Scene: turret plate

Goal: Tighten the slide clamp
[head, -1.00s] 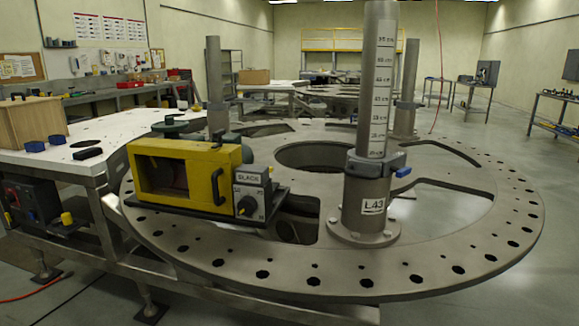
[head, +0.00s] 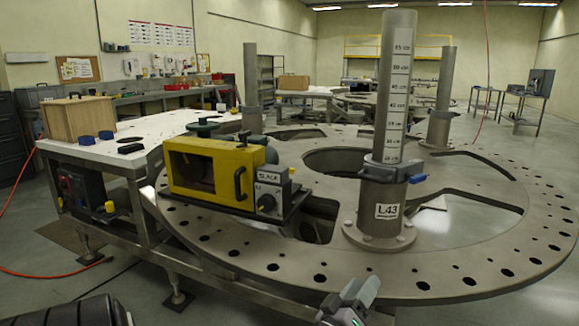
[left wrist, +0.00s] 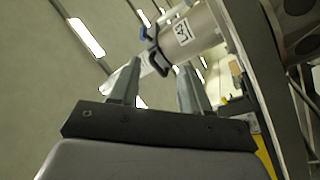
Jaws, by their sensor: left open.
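The slide clamp (head: 385,172) is a dark grey collar around the upright post (head: 392,90), just above the wider base sleeve labelled L43. Its blue handle (head: 417,178) points to the right. In the left wrist view the clamp (left wrist: 155,57) and blue handle (left wrist: 143,32) appear tilted, beyond the fingers. My left gripper (head: 354,293) is at the bottom of the head view, in front of the plate's near rim, well below and apart from the clamp. Its two fingers (left wrist: 158,88) are apart with nothing between them. My right gripper is not in view.
The round turret plate (head: 440,285) has several holes along its rim. A yellow box (head: 215,170) with a SLACK dial sits on it left of the post. Other posts (head: 251,85) stand behind. A wooden box (head: 80,118) is on the white table (head: 100,155). Open air lies right of the post.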

